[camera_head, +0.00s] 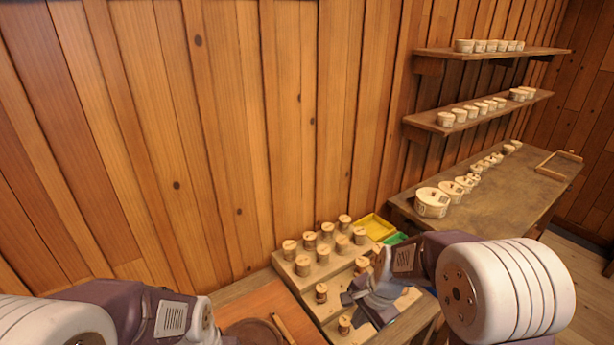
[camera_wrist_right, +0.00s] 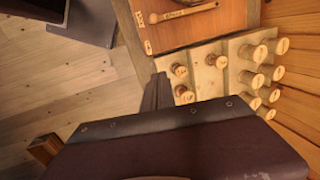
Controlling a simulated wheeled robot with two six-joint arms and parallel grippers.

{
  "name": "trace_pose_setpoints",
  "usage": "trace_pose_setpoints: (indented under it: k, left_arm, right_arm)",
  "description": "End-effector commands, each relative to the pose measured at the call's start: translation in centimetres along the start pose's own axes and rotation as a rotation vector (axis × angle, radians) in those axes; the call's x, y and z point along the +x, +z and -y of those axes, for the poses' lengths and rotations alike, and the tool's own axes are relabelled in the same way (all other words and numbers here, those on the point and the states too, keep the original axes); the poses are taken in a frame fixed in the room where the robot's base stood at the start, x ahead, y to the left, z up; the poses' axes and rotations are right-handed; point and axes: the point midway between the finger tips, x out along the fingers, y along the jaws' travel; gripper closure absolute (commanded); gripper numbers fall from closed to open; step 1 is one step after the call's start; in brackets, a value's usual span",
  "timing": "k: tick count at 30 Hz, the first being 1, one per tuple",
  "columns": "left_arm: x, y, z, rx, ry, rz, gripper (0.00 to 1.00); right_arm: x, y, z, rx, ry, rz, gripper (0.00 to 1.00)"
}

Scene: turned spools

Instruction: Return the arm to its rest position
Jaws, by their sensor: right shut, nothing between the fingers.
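My right arm comes in from the right in the head view and bends down over the bench. My right gripper (camera_head: 366,297) is shut and empty, above the stepped wooden rack (camera_head: 318,276) of turned spools. It hides part of the rack. In the right wrist view the dark gripper body fills the lower middle, and the spools (camera_wrist_right: 258,53) stand on their board beyond it. My left arm shows at the lower left of the head view, but its gripper fingers are out of the picture.
A yellow tray (camera_head: 377,227) and a green tray (camera_head: 396,239) lie behind the rack. A side bench (camera_head: 455,215) at the right holds white tubs (camera_head: 432,203). Two wall shelves (camera_head: 480,112) hold more tubs. An orange-brown board (camera_head: 252,304) lies left of the rack.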

Motion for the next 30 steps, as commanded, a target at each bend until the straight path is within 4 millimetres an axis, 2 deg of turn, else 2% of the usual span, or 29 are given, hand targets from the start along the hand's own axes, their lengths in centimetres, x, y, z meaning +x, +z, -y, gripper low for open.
trace_pose_setpoints:
  k: [1, 4, 6, 9, 12, 15, 30]
  left_arm:
    - [1.4, 0.1, 0.0, 0.0, 0.0, 0.0, 0.45]
    - [2.2, 0.2, 0.0, 0.0, 0.0, 0.0, 0.45]
    - [1.9, 0.2, 0.0, 0.0, 0.0, 0.0, 0.45]
    - [1.7, 0.2, 0.0, 0.0, 0.0, -0.001, 0.45]
    - [1.7, 0.1, 0.0, 0.0, 0.0, -0.001, 0.45]
    - [1.7, 0.1, 0.0, 0.0, 0.0, -0.001, 0.45]
    - [1.7, 0.1, 0.0, 0.0, 0.0, -0.001, 0.45]
  right_arm:
    - [-0.3, 0.0, -2.3, -0.097, 0.002, -0.029, 1.0]
    - [-1.4, 0.7, -7.3, -0.38, 0.046, -0.07, 1.0]
    - [-1.6, 1.6, -10.5, -0.592, 0.1, -0.064, 1.0]
    - [-1.1, 2.3, -13.1, -0.817, 0.162, -0.025, 1.0]
    - [-1.1, 2.1, -13.2, -0.943, 0.17, -0.022, 1.0]
    - [-1.1, 2.1, -13.1, -0.986, 0.17, -0.019, 1.0]
    - [-1.1, 2.1, -13.1, -0.987, 0.169, -0.018, 1.0]
